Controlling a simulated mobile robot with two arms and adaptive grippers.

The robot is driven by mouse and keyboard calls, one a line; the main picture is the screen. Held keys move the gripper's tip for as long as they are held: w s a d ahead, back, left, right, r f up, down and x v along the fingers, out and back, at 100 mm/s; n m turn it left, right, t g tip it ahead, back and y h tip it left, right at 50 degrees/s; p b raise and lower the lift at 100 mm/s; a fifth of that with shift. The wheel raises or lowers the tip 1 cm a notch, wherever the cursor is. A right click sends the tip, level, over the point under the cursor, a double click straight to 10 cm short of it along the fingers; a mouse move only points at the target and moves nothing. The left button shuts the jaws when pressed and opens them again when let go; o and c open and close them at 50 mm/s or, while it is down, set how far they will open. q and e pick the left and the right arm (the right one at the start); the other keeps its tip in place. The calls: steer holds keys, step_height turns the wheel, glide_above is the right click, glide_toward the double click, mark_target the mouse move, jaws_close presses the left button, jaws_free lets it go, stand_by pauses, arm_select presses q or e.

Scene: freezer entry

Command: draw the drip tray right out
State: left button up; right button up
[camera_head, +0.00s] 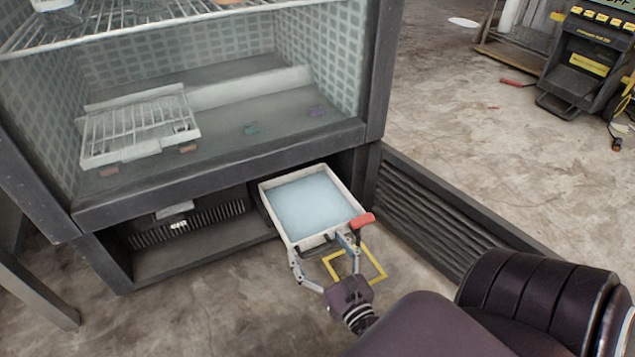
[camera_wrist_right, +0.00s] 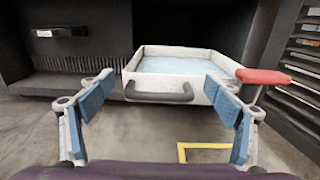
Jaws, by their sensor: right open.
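The drip tray (camera_head: 279,186) is a white, square tray with pale blue liquid in it. It juts partly out of the low opening under the cabinet. In the right wrist view the tray (camera_wrist_right: 213,84) shows a dark bar handle (camera_wrist_right: 158,92) on its front. My right gripper (camera_head: 326,249) is at the tray's front. Its blue-padded fingers are spread wide, one to each side of the handle in the right wrist view (camera_wrist_right: 163,100). They appear apart from the handle. My left gripper is in neither view.
A red-topped lever or handle (camera_head: 362,220) stands close beside the tray's front right corner. A yellow square outline (camera_head: 373,262) marks the floor in front. A dark louvred panel (camera_head: 440,205) lies to the right. The cabinet (camera_head: 225,165) overhangs the tray.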

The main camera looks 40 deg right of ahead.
step_height(320, 180, up, 9)
steer(key=shift+f, duration=0.2)
steer(key=shift+r, duration=0.1)
stand_by(0.5)
